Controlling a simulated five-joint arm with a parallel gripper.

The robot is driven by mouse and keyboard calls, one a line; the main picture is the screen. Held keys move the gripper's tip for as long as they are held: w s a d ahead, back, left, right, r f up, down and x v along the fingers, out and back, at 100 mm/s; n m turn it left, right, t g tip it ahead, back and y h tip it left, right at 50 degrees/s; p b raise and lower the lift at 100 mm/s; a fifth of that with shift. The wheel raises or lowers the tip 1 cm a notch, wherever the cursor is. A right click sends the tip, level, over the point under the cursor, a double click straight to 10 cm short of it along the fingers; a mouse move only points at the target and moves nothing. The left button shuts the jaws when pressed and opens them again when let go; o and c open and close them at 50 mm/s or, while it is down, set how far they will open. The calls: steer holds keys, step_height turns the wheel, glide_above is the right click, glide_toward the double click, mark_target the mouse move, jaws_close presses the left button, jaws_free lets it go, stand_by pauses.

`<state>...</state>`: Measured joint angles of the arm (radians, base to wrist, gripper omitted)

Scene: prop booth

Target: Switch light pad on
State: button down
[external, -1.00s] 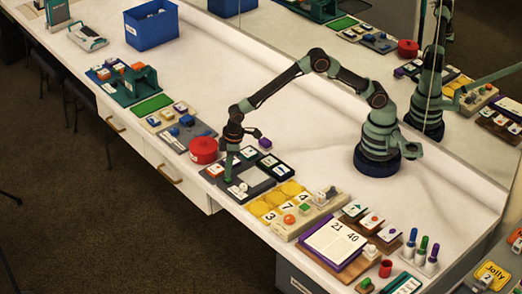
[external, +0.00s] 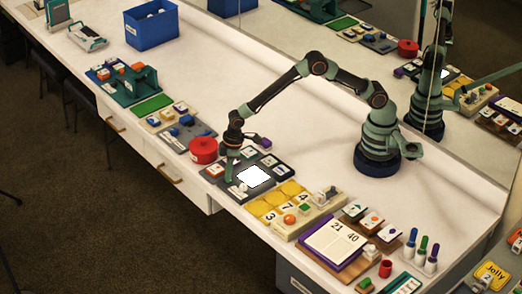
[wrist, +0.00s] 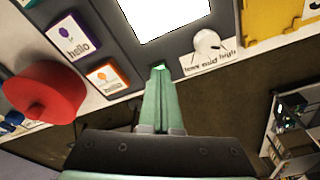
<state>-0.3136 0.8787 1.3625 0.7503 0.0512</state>
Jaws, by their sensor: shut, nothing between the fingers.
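The light pad is a dark grey board (external: 272,184) with a panel (external: 254,176) that glows bright white. The lit panel also shows at the top of the wrist view (wrist: 165,15). A white round knob (wrist: 207,42) sits on the board's near edge by a "mid high" label; it shows small in the external view (external: 242,187). My gripper (wrist: 159,68) is shut and empty, pointing down at the board's near edge, left of the knob. In the external view my gripper (external: 229,180) is over that edge. Whether the tips touch the board is unclear.
A red round container (external: 203,150) stands left of the board. A "hello" card (wrist: 70,38) and an orange-framed card (wrist: 106,77) lie beside the panel. A yellow number board (external: 285,200) is close on the right. Open white table lies behind.

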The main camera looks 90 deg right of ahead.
steer(key=shift+f, duration=0.55)
steer(key=shift+r, duration=3.15)
steer(key=shift+d+r, duration=0.1)
steer(key=shift+r, duration=0.05)
steer(key=s+d+r+m+t, duration=0.1)
steer(key=s+d+r, duration=0.55)
steer(key=r, duration=0.25)
steer(key=s+d+r+m+t, duration=0.1)
steer(key=s+d+r+t, duration=0.1)
steer(key=s+d+r, duration=0.5)
steer(key=s+d+m, duration=0.1)
steer(key=s+d, duration=0.2)
steer(key=s, duration=0.6)
steer(key=shift+r+t+h, duration=0.25)
steer(key=shift+t+h, duration=0.05)
steer(key=shift+t, duration=0.1)
